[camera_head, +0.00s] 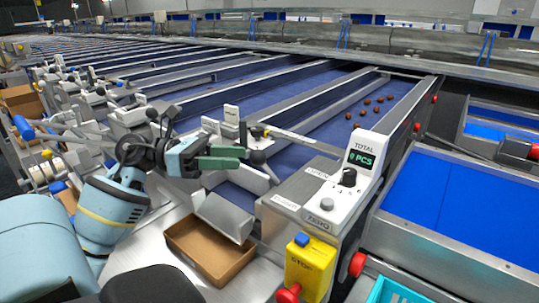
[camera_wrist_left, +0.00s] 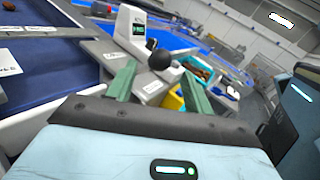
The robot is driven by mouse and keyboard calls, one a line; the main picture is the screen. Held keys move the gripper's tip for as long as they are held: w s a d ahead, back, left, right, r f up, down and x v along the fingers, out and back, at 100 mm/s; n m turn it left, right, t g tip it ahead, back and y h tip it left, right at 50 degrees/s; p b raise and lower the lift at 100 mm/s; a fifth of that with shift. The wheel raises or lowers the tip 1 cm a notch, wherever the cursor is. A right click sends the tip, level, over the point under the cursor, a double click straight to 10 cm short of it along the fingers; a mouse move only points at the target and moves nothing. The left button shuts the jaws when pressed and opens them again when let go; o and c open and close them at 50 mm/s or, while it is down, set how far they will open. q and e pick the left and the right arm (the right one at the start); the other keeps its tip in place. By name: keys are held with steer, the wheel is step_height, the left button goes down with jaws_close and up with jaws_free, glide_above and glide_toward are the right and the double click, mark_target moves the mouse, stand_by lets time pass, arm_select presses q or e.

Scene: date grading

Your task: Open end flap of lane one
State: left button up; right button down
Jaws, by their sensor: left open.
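My left gripper (camera_head: 242,157) is in the middle of the head view, its two green fingers apart and empty. My right gripper is not in view.
Several brown dates (camera_head: 365,111) lie on the blue belt. A white counter box (camera_head: 350,172) reading "0 PCS" stands right of the knob. A yellow stop box (camera_head: 308,268) and an empty cardboard box (camera_head: 180,238) are in front. Similar lanes with knobs continue at left.

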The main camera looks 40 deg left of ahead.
mark_target(259, 157)
arm_select(q)
steer(key=p+x, duration=0.1)
steer(key=x, duration=0.5)
steer(key=shift+d+r+p, duration=0.1)
steer(key=shift+r+p, duration=0.1)
steer(key=shift+p, duration=0.15)
steer(key=shift+w+d+f, duration=0.1)
steer(key=shift+w+d, duration=0.35)
steer(key=shift+w, duration=0.05)
steer(key=shift+w+d+f, duration=0.1)
steer(key=shift+d, duration=0.05)
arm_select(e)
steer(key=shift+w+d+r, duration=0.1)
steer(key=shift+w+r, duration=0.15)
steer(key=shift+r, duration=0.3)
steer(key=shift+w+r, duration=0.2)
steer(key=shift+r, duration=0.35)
arm_select(q)
steer(key=shift+c, duration=0.2)
steer(key=c, duration=0.9)
jaws_close()
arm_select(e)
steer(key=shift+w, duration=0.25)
